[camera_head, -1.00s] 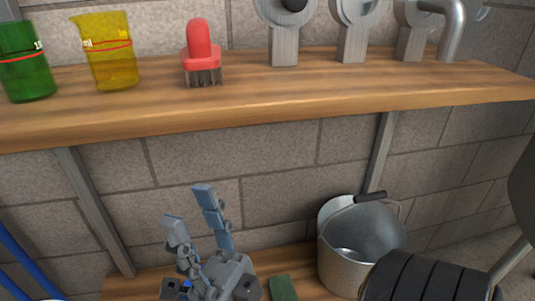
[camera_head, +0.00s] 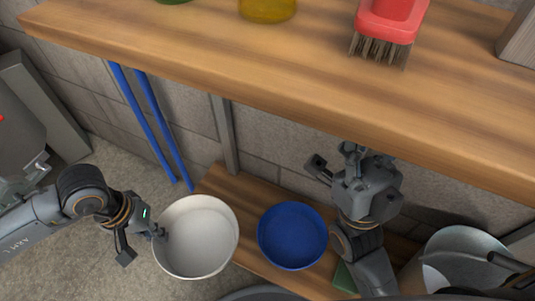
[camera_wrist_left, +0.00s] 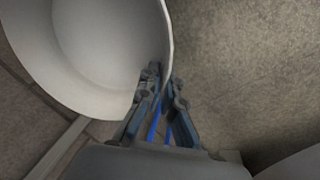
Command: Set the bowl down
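The white bowl (camera_head: 212,256) is at the left end of the low wooden bench in the head view, overlapping its edge; its height above the bench is hard to tell. It looks empty and slightly tilted. My left gripper (camera_head: 150,240) is shut on its left rim. The left wrist view shows the bowl's pale inside (camera_wrist_left: 95,55) and the fingers (camera_wrist_left: 164,85) on either side of the rim. My right gripper (camera_head: 335,160) is open and empty, its fingers apart, right of a blue bowl (camera_head: 292,237) on the bench.
The low bench (camera_head: 250,201) is bare behind the bowls. A metal bucket (camera_head: 460,265) and a green block (camera_head: 344,279) are at right. A thick wooden shelf (camera_head: 230,50) with a red brush (camera_head: 390,20) overhangs the bench. Blue bars (camera_head: 150,125) stand behind the white bowl.

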